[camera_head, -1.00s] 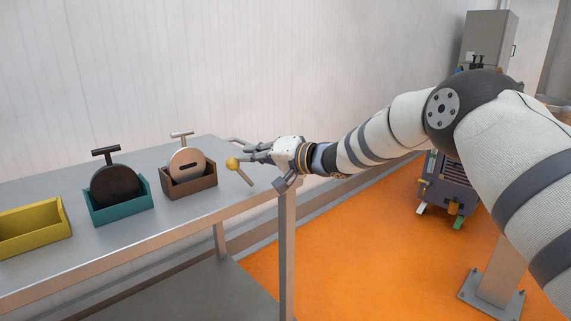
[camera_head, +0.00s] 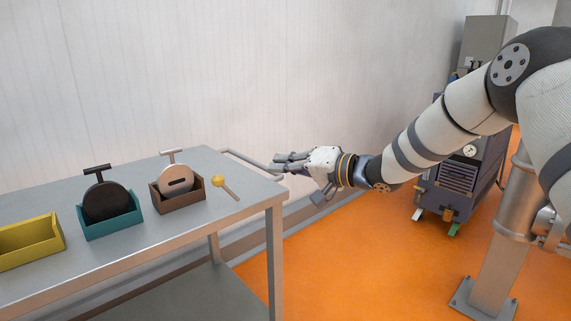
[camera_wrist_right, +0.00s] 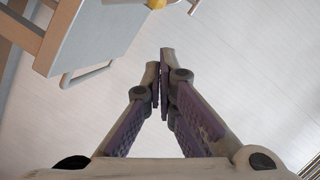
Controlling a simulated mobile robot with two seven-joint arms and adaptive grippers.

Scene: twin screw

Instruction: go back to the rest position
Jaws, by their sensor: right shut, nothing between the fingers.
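My right gripper (camera_head: 276,163) is shut and empty just off the right end of the table, near the grey rail there. In the right wrist view its fingers (camera_wrist_right: 163,75) are closed together with nothing between them. My left gripper is not in view. A tool with a yellow ball head (camera_head: 218,181) and a thin handle lies on the table near its right end, apart from the gripper. The ball also shows at the top edge of the right wrist view (camera_wrist_right: 156,4).
The metal table (camera_head: 150,238) holds a yellow open box (camera_head: 30,240), a teal box (camera_head: 112,227) with a black T-handled disc (camera_head: 106,200), and a brown box (camera_head: 179,199) with a beige T-handled disc (camera_head: 175,180). A dark blue machine (camera_head: 450,185) stands on the orange floor (camera_head: 350,270).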

